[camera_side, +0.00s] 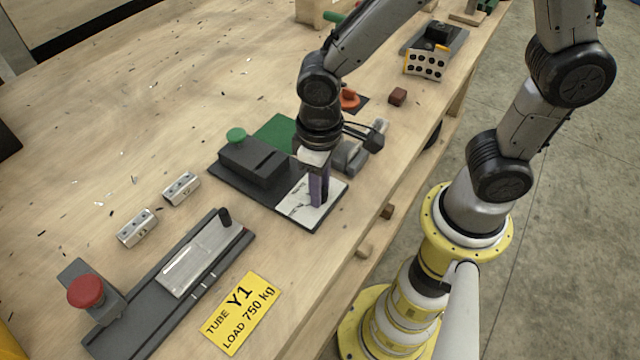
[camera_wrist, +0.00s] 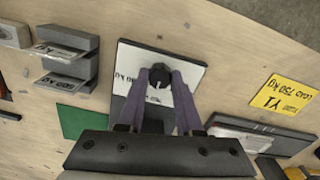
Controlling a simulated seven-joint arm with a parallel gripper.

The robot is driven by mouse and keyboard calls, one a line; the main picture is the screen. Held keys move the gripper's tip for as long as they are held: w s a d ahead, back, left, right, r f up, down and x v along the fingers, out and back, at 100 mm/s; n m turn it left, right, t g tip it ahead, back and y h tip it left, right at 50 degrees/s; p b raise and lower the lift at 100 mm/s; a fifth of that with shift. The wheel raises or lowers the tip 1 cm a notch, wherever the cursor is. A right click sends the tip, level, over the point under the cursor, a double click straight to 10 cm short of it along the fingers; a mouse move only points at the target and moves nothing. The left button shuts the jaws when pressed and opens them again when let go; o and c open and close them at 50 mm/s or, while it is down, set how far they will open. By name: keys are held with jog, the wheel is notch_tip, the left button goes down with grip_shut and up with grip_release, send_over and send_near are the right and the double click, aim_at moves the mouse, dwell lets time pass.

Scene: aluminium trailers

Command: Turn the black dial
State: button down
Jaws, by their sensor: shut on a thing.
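The black dial (camera_wrist: 157,76) shows in the wrist view, standing on a white plate with dark printing (camera_wrist: 193,71). My gripper (camera_wrist: 159,84) is over the plate, with its two purple-grey fingers on either side of the dial and shut on it. In the side view my gripper (camera_side: 318,201) points down at the white plate (camera_side: 296,212), at the front end of a dark base. There the fingers hide the dial. How far the dial is turned cannot be told.
A dark block with a green knob (camera_side: 237,135) stands behind the plate. A slide fixture with a red button (camera_side: 86,291) and a yellow label (camera_side: 240,313) lie toward the front. Two small metal blocks (camera_side: 137,228) sit left. A grey slotted holder (camera_wrist: 68,57) stands beside the plate.

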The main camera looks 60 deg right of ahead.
jog(key=c, duration=0.6)
grip_release()
jog(key=shift+r, duration=0.1)
notch_tip(320, 180, up, 14)
jog(key=shift+f, duration=0.15)
jog(key=shift+s+d+r+m+t, duration=0.35)
jog(key=shift+s+d+t, duration=0.8)
jog(key=shift+d, duration=1)
jog(key=shift+s+d+r+m+t, duration=0.35)
jog(key=shift+s+d+t, duration=0.35)
jog(key=shift+s+d, duration=1.2)
jog(key=shift+s+d+r+m+t, duration=0.35)
jog(key=shift+s+d+t, duration=0.65)
jog(key=shift+d, duration=1.45)
